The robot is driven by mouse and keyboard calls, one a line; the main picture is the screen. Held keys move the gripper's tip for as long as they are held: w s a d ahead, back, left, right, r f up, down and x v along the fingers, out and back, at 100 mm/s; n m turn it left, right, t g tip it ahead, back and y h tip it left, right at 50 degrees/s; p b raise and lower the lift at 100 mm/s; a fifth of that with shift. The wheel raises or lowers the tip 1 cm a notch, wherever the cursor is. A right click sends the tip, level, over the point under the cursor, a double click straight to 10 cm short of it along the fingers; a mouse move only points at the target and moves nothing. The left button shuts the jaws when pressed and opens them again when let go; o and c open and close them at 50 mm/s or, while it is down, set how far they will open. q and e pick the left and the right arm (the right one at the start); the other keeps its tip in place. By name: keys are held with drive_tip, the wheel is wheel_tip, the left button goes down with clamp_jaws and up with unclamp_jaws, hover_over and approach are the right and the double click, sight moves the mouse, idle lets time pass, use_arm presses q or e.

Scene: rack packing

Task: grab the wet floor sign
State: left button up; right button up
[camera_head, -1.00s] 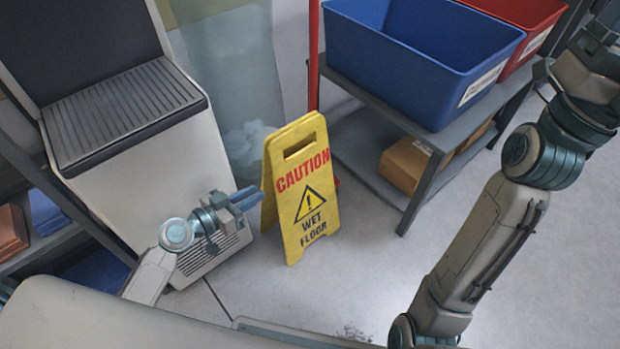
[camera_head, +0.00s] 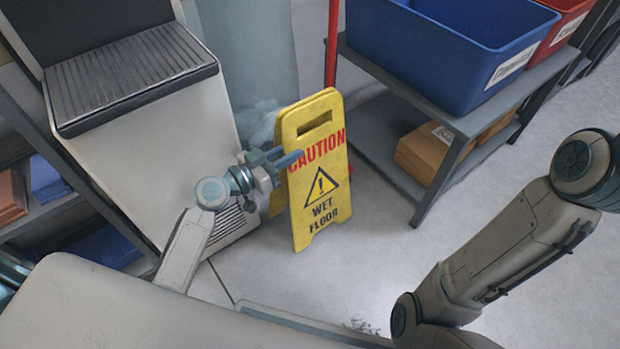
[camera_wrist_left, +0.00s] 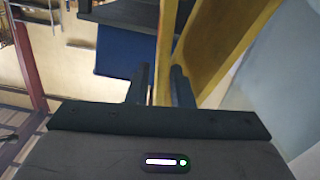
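The yellow wet floor sign (camera_head: 319,205) stands upright and unfolded on the floor, with its "CAUTION" panel facing me in the head view. My left gripper (camera_head: 294,160) is at the sign's left side, its fingers overlapping the upper left edge of the front panel. In the left wrist view my left gripper (camera_wrist_left: 160,84) has its fingers apart. A yellow panel of the sign (camera_wrist_left: 168,60) shows in the gap between them; I cannot tell whether either finger touches it. My right gripper is out of view.
A white machine with a grey ribbed top (camera_head: 135,78) stands just left of the sign. A grey rack (camera_head: 448,160) with a blue bin (camera_head: 440,55), a red bin (camera_head: 572,22) and a cardboard box (camera_head: 428,155) stands right. A red pole (camera_head: 332,45) rises behind the sign. Floor in front is clear.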

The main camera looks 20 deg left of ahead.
sight(301, 144)
use_arm(q)
drive_tip(key=x, duration=0.4)
drive_tip(key=shift+r, duration=0.1)
clamp_jaws()
idle(1.2)
drive_tip(key=shift+r, duration=0.15)
